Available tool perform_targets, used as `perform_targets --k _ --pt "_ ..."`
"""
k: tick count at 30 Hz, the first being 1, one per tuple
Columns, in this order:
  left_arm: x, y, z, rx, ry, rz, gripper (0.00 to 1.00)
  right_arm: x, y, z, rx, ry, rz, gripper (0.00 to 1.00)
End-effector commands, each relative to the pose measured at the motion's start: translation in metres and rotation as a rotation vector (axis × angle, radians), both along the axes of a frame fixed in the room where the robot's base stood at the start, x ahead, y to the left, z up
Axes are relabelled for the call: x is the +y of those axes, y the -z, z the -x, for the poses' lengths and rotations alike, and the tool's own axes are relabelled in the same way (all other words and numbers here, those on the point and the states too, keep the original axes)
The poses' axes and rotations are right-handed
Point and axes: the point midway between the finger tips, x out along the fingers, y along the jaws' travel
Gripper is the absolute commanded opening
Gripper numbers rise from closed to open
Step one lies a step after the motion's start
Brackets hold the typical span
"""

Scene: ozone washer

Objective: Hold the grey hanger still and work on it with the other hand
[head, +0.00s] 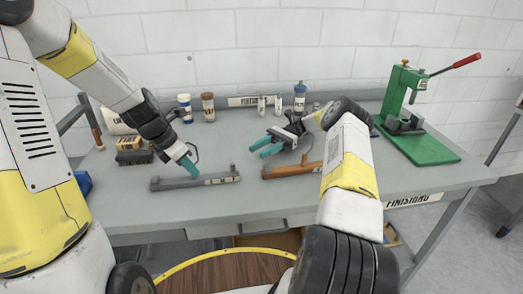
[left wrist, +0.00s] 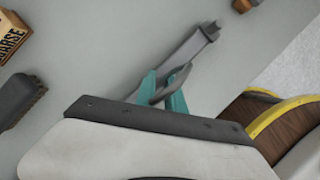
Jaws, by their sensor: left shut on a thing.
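The grey hanger (head: 212,181) is a long bar with upturned ends and a label, lying on the front part of the bench. My left gripper (head: 190,163) reaches down to its left half and is shut on it. In the left wrist view the teal fingers (left wrist: 164,92) sit on either side of the grey bar (left wrist: 188,52), part of which the fingers and gripper body hide. My right gripper (head: 265,147) is above the bench, to the right of and behind the grey hanger. Its teal fingers are apart, with nothing between them.
A brown-orange hanger (head: 290,171) lies to the right of the grey one. A green press (head: 410,110) with a red-tipped lever stands at the right. Bottles (head: 208,107) line the back. Brushes and a block (head: 130,150) sit at the left. The front edge is close.

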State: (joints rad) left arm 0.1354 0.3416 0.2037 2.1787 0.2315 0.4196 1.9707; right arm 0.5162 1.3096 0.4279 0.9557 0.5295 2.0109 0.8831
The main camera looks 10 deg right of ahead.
Motion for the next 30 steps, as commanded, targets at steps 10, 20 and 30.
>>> perform_targets --k 10,20,30 --pt "0.000 0.000 0.000 -0.001 0.000 0.000 0.39 0.000 0.000 0.000 0.000 0.000 0.000 0.36" --pt "0.001 -0.003 0.000 -0.002 -0.001 0.000 0.39 0.000 0.000 0.000 0.000 0.000 0.000 0.36" --pt "0.019 -0.057 0.011 -0.007 -0.002 -0.001 0.39 0.000 0.000 0.000 -0.001 0.000 -0.001 0.36"
